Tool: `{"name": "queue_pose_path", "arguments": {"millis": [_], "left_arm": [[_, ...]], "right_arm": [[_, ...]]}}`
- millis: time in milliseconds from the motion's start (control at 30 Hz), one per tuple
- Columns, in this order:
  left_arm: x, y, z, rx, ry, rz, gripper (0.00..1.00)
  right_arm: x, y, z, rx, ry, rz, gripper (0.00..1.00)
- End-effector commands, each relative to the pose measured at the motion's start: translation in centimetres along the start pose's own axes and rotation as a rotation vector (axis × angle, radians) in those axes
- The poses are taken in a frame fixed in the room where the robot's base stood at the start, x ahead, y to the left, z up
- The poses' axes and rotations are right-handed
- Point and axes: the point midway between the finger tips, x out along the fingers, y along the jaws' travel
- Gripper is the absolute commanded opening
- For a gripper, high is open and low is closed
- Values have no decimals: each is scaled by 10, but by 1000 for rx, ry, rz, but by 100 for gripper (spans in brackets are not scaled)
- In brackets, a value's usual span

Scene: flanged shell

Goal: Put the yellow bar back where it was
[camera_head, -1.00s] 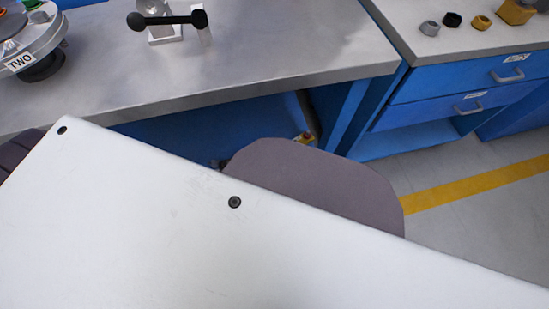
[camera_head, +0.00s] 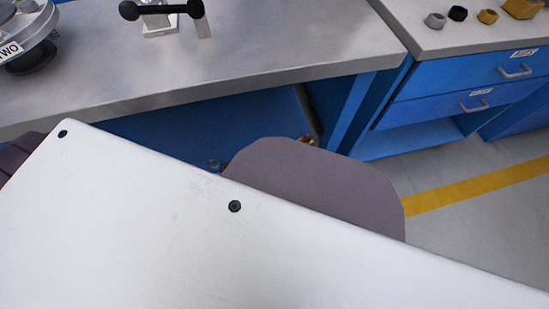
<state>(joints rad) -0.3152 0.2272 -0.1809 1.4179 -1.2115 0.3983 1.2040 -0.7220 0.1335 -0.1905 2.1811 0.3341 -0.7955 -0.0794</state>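No yellow bar that I can make out for certain is in view. The round metal flanged part (camera_head: 36,38) with a label ending in "WO" sits on the grey bench at the far left, cut off by the picture's edge. Neither of my grippers is in view.
A grey-topped workbench (camera_head: 250,60) has a metal stand with a black double-knobbed handle (camera_head: 160,11). At right, a blue drawer cabinet (camera_head: 465,85) carries grey, black and brass-coloured nuts (camera_head: 487,17) and a larger yellow block (camera_head: 522,8). Floor (camera_head: 470,230) shows at right.

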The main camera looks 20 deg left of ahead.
Motion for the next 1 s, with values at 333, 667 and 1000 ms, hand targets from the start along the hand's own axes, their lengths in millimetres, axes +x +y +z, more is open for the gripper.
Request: {"name": "queue_pose_path", "arguments": {"millis": [333, 667, 1000], "left_arm": [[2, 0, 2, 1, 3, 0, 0], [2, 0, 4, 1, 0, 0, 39], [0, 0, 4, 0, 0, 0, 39]], "right_arm": [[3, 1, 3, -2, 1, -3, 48], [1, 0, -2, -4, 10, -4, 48], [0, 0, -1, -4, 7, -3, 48]]}}
